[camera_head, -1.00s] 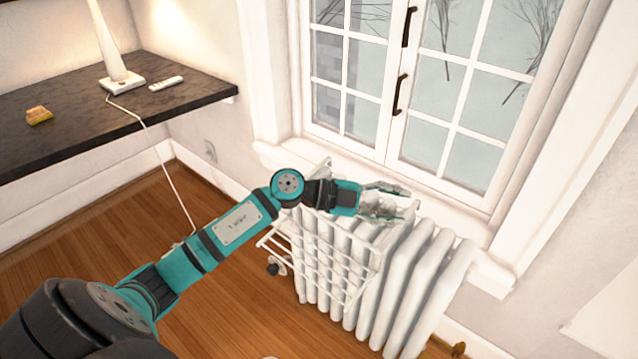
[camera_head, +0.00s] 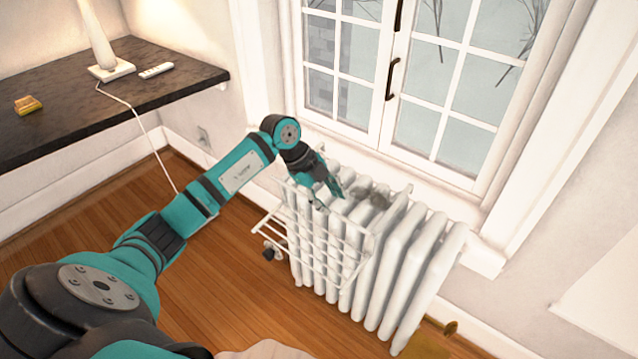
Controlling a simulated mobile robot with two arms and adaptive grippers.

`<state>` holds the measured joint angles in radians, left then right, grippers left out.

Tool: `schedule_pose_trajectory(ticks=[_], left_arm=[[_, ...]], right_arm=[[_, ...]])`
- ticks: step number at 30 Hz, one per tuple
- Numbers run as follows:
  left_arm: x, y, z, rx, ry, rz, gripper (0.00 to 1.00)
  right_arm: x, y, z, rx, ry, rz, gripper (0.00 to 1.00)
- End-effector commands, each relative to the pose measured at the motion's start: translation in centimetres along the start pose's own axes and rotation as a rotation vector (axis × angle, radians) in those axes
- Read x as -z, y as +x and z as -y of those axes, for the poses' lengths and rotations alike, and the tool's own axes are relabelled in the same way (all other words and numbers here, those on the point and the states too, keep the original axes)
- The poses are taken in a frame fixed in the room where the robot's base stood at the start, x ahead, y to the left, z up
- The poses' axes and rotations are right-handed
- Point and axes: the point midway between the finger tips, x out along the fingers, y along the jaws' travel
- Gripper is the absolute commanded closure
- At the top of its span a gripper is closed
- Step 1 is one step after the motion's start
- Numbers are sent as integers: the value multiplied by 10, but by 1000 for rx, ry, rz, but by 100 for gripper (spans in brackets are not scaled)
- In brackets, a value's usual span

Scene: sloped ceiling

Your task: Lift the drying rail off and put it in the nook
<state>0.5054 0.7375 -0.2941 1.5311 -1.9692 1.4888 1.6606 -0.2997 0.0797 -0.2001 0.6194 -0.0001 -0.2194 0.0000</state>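The drying rail (camera_head: 327,262) is a white wire rack hanging on the front of the white ribbed radiator (camera_head: 401,262) below the window. My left gripper (camera_head: 328,202) is over the rail's upper part at the radiator's top, pointing down. Its fingers look apart with nothing seen between them; I cannot tell whether they touch the rail. A small grey patch or soft thing (camera_head: 375,198) lies on the radiator top, right of the gripper. My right gripper is not in view. No nook can be made out for certain.
A dark shelf (camera_head: 75,112) at the left holds a lamp (camera_head: 108,66), a white remote (camera_head: 156,70) and a small yellow block (camera_head: 28,104). A white cord (camera_head: 150,135) hangs from it. Wooden floor (camera_head: 215,290) lies open left of the radiator.

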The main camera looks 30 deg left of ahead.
Motion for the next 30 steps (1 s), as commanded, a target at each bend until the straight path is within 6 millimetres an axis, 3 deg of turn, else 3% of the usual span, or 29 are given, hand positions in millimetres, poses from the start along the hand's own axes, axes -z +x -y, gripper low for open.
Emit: schedule_pose_trajectory(ticks=[6, 13, 18, 27, 30], left_arm=[[1, 45, -1, -1, -1, -3, 61], [1, 79, 0, -1, -1, -3, 61], [0, 90, 0, 0, 0, -1, 61], [0, 92, 0, 1, 1, -1, 61], [0, 92, 0, 1, 1, -1, 73]], right_arm=[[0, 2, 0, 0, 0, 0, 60], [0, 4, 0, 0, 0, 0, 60], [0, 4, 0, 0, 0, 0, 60], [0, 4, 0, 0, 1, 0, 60], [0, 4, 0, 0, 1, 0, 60]])
